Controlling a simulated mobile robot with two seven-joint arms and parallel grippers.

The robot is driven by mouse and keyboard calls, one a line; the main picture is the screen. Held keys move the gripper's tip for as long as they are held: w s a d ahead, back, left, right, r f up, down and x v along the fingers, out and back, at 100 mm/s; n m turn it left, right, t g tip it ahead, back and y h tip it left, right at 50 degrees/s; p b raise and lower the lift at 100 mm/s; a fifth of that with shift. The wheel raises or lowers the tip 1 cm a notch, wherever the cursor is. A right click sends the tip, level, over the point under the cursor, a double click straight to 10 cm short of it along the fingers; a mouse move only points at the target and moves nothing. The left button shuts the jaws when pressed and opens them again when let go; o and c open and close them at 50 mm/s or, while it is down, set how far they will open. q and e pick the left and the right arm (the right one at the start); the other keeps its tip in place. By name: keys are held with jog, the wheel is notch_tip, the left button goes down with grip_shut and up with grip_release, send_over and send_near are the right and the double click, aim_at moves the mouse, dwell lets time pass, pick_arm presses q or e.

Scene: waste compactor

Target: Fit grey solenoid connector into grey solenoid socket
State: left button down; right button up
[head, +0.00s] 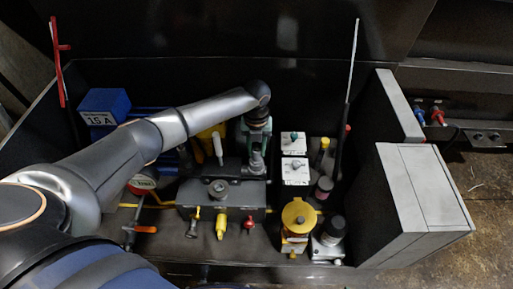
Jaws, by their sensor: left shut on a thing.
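My left arm reaches in from the left and bends down at the wrist. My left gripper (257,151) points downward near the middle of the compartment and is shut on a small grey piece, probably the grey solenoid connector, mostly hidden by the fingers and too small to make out. Right of the gripper stand two white blocks. The far block (292,147) has a green part on top, and the near block (295,174) has a grey part on top. I cannot tell for sure which part is the grey solenoid socket. My right gripper is out of view.
A dark grey manifold (237,196) with yellow and red fittings lies below the gripper. A yellow-topped cylinder (299,216) stands front right. A blue box (104,106) is at the left, a thin upright rod (352,62) at the back right, and a grey open door (424,203) at the right.

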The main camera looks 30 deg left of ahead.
pick_arm(q)
jog(key=shift+f, duration=0.1)
jog(key=c, duration=0.5)
grip_release()
jog(key=shift+c, duration=0.4)
notch_tip(320, 180, up, 3)
jog(key=shift+f+p, duration=0.2)
jog(key=shift+p, duration=1.05)
notch_tip(320, 180, up, 2)
jog(key=shift+p, duration=1)
notch_tip(320, 180, up, 3)
jog(key=p, duration=0.2)
jog(key=shift+f+p, duration=0.2)
jog(key=shift+p, duration=0.1)
